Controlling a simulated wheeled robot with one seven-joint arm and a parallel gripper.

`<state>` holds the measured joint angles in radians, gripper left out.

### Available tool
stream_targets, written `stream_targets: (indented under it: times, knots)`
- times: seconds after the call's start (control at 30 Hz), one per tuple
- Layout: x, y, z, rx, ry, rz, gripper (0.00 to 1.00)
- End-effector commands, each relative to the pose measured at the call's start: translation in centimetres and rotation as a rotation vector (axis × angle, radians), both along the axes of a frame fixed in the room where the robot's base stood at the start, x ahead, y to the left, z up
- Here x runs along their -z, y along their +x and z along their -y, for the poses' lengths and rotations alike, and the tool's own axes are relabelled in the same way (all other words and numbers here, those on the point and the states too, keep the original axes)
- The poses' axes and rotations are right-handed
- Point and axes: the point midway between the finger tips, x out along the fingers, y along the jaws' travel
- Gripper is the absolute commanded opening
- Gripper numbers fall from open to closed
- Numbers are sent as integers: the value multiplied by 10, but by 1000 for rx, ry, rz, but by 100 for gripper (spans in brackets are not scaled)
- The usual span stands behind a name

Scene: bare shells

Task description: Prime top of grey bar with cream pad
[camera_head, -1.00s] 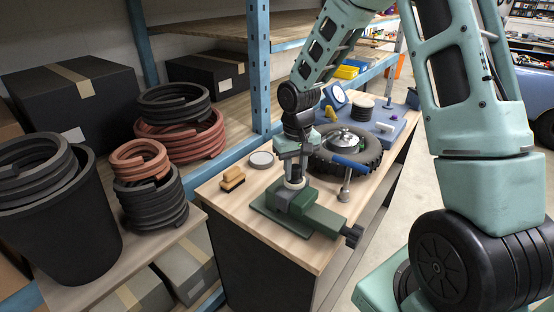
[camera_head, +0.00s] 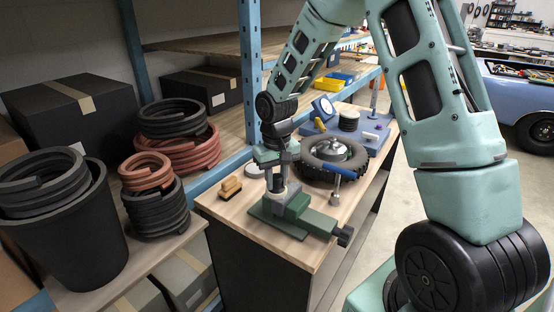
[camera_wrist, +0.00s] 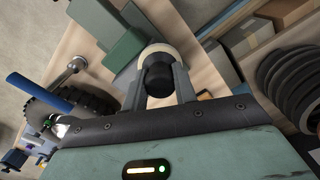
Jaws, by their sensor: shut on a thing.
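My gripper (camera_head: 275,178) is shut on the dark handle (camera_wrist: 157,76) of a round tool, with one finger on each side of it. The cream pad (camera_wrist: 156,50) is a pale disc at the tool's far end; a little of it shows in the head view (camera_head: 278,190). The pad is directly over the green vise (camera_head: 292,212) on the workbench. The vise's green jaw (camera_wrist: 124,50) shows beside the pad in the wrist view. Whether the pad touches anything I cannot tell.
A black tyre (camera_head: 309,172) and a blue-handled steel tool (camera_head: 335,190) are right of the vise. A wooden block brush (camera_head: 230,187) and a pale round lid (camera_head: 254,171) are on its left. A blue shelf post (camera_head: 251,70) rises behind. The bench's front left corner is clear.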

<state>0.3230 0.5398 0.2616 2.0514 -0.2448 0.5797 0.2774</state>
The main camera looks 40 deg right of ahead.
Motion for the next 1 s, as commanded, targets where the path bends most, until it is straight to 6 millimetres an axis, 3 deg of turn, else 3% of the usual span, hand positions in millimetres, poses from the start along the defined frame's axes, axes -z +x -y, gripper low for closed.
stream_targets:
  times: [0.5, 1.0]
  knots:
    - [-47, 8, -2, -1, 0, 1, 10]
    - [-47, 8, -2, -1, 0, 1, 10]
